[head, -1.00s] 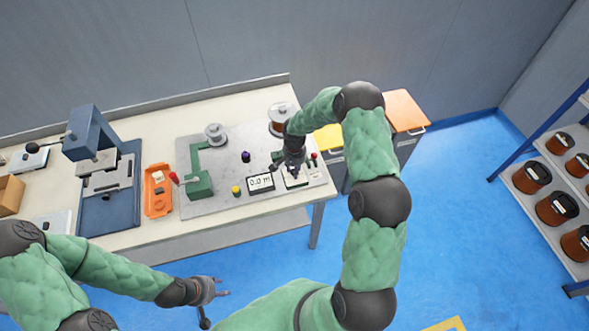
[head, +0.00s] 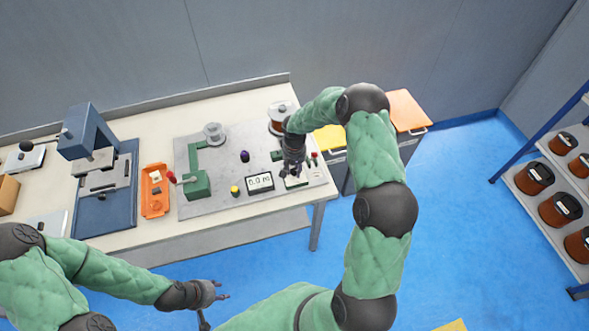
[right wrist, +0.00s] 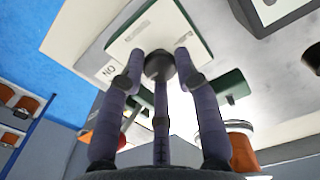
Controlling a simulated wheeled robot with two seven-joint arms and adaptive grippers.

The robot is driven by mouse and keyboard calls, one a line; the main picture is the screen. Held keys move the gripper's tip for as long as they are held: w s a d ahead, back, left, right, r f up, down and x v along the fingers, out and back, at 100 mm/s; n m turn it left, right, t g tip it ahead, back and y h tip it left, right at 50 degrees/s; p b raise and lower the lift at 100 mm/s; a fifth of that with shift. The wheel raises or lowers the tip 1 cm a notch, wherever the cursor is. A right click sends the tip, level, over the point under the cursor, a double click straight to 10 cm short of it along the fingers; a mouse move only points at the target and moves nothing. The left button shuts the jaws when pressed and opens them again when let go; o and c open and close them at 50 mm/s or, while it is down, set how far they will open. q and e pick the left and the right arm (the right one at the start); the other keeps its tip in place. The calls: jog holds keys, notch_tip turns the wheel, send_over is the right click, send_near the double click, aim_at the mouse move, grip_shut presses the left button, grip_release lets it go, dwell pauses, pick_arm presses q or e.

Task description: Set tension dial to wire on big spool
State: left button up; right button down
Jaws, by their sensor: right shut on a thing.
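The tension dial (right wrist: 160,66) is a dark round knob on a pale-faced box (right wrist: 125,48) in the right wrist view. My right gripper (right wrist: 158,75) is shut on the knob, its fingers around it. In the head view my right gripper (head: 292,172) is over the pale box (head: 297,182) at the bench's right end and hides the dial. The dial's setting cannot be read. The big spool (head: 279,125), with copper-coloured wire, stands behind my right gripper, partly hidden by my arm. My left gripper (head: 222,291) is empty and open, low in front of the bench.
A meter display (head: 260,182) reading 0.0 m, a yellow button (head: 234,190) and a green winder (head: 197,182) are left of the dial box. An orange tray (head: 155,191) and a blue press (head: 105,185) stand further left. Shelves of spools (head: 550,205) are at right.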

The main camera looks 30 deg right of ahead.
aim_at(294, 171)
jog(key=c, duration=0.9)
grip_release()
jog(key=shift+r, duration=0.1)
notch_tip(294, 171, up, 12)
